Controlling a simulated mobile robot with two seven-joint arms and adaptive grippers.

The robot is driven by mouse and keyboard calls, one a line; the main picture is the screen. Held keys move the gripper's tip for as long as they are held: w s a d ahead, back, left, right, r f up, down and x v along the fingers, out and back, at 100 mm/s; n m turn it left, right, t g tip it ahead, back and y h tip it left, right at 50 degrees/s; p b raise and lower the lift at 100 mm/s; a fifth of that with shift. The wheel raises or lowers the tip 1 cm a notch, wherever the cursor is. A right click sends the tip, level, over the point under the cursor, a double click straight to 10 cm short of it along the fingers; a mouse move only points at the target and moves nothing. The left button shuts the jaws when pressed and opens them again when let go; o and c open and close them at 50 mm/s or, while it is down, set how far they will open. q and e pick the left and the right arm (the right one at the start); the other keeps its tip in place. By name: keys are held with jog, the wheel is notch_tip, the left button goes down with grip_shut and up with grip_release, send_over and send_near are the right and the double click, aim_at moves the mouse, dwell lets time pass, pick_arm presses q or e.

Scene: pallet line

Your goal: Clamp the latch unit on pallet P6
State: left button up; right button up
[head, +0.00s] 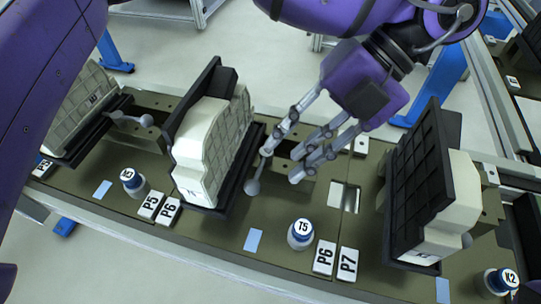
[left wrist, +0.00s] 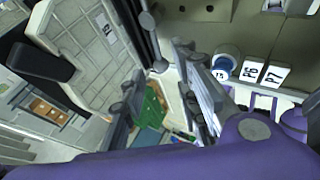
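The latch unit (head: 205,145) is a cream block against a black upright plate, standing on pallet P6 (head: 275,215) in the middle of the line. It also shows at the upper left of the left wrist view (left wrist: 85,45). A grey clamp lever with a ball knob (head: 252,187) stands at its right side. My left gripper (head: 282,165) is open just right of the lever, fingers pointing down. In the left wrist view the knob (left wrist: 160,66) appears between the open fingertips (left wrist: 158,68). I cannot tell whether they touch. My right gripper is not in view.
A blue-capped bottle marked T5 (head: 300,234) stands at the front of the pallet, beside the P6 label (head: 325,257). Another unit (head: 430,185) stands to the right and one (head: 85,110) to the left. A blue card (head: 253,240) lies flat in front.

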aim_at(263, 161)
pick_arm(q)
jog(key=x, duration=0.6)
jog(key=shift+f, duration=0.1)
jog(key=shift+c, duration=0.4)
grip_shut()
